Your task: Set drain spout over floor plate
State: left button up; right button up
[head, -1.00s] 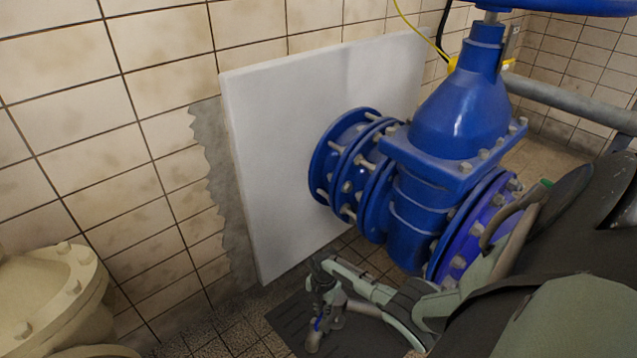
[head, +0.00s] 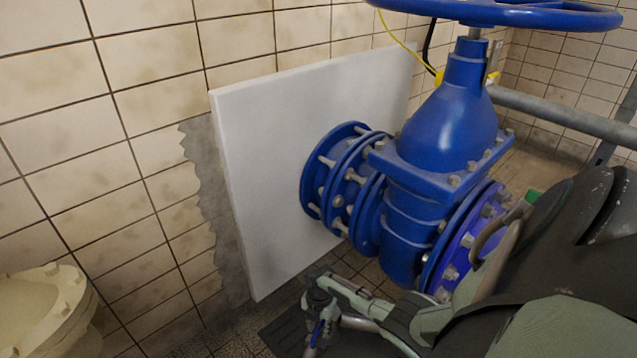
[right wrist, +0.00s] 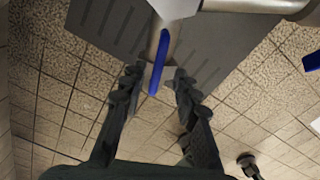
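The drain spout is a grey metal pipe piece with a blue lever, low beneath the large blue valve; its pipe (head: 357,323) shows at the bottom of the head view. In the right wrist view the spout (right wrist: 158,75) sits between the fingertips of my right gripper (right wrist: 157,80), which appear to touch it from both sides. My right gripper (head: 318,287) is at the spout in the head view too. The floor plate (head: 284,334) is dark grey and lies flat below. In the right wrist view the plate (right wrist: 225,48) is behind the spout. My left gripper is not in view.
The blue gate valve (head: 430,170) with its handwheel (head: 545,14) stands above my right arm. A white panel (head: 265,190) leans at the tiled wall behind it. A cream flanged fitting (head: 40,310) is at lower left. A grey rail (head: 560,115) runs at right.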

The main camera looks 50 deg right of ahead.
jog(key=shift+w, duration=0.1)
jog(key=shift+d+r, duration=0.15)
jog(key=shift+r, duration=0.45)
notch_tip(320, 180, up, 11)
jog(key=shift+f, duration=0.1)
dwell(0.4)
